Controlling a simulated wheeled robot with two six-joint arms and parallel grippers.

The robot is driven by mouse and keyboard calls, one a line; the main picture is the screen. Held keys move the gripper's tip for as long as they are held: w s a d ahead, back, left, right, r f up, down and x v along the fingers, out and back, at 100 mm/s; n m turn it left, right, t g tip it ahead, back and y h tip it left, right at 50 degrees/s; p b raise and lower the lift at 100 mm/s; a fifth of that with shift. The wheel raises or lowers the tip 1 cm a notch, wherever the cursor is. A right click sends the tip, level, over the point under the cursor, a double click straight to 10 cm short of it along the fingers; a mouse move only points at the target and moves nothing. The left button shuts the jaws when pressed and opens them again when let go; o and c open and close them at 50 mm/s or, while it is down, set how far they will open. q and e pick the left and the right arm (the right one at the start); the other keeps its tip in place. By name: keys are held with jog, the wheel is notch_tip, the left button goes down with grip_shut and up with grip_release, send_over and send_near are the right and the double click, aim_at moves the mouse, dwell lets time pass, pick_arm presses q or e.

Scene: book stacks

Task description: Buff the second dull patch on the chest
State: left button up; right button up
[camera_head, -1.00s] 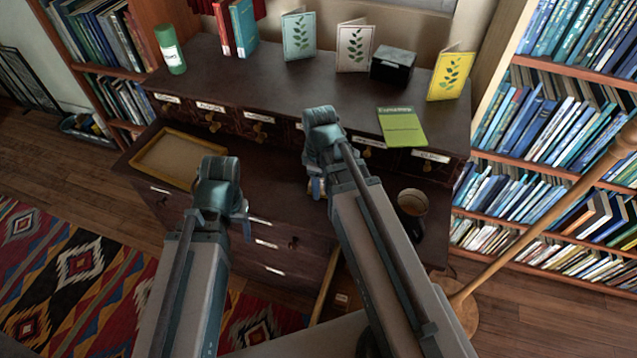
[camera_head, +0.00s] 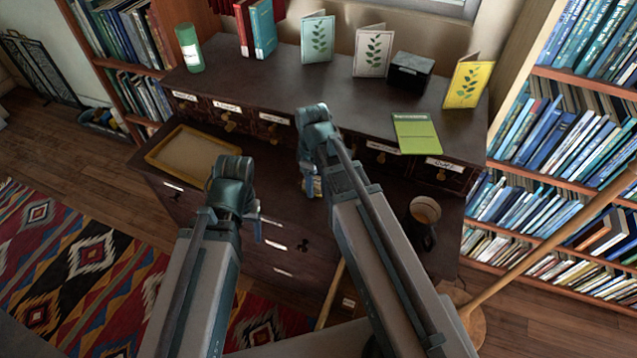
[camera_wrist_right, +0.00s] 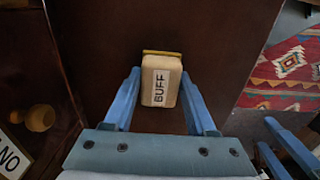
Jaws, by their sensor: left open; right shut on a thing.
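The chest (camera_head: 232,218) is dark brown wood with a lower ledge, small labelled drawers above it and larger drawers below. My right gripper (camera_head: 312,188) is over the ledge, its fingers mostly hidden by its own wrist. In the right wrist view it is shut on a tan block (camera_wrist_right: 160,82) marked BUFF, with a yellowish strip at its far edge. The block is over the dark wood; I cannot tell if it touches. My left gripper (camera_head: 252,222) is open and empty in front of the chest. I cannot make out a dull patch.
A yellow-rimmed tray (camera_head: 190,155) lies on the ledge's left and a mug (camera_head: 424,212) on its right. Cards, a black box (camera_head: 410,70), books and a green canister (camera_head: 188,48) stand on top. A slanted wooden pole (camera_head: 545,262) is at right.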

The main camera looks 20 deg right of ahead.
aim_at(294, 183)
jog(key=shift+w+a, duration=0.7)
jog(key=shift+a, duration=0.35)
jog(key=shift+w+a, duration=0.55)
jog(key=shift+a, duration=0.2)
jog(key=shift+w+a, duration=0.55)
jog(key=shift+a, duration=0.15)
jog(key=shift+r, duration=0.1)
notch_tip(294, 183, up, 6)
jog(key=p, duration=0.6)
jog(key=shift+s+d, duration=0.1)
jog(key=shift+r+p, duration=1.4)
jog(key=shift+p, duration=0.1)
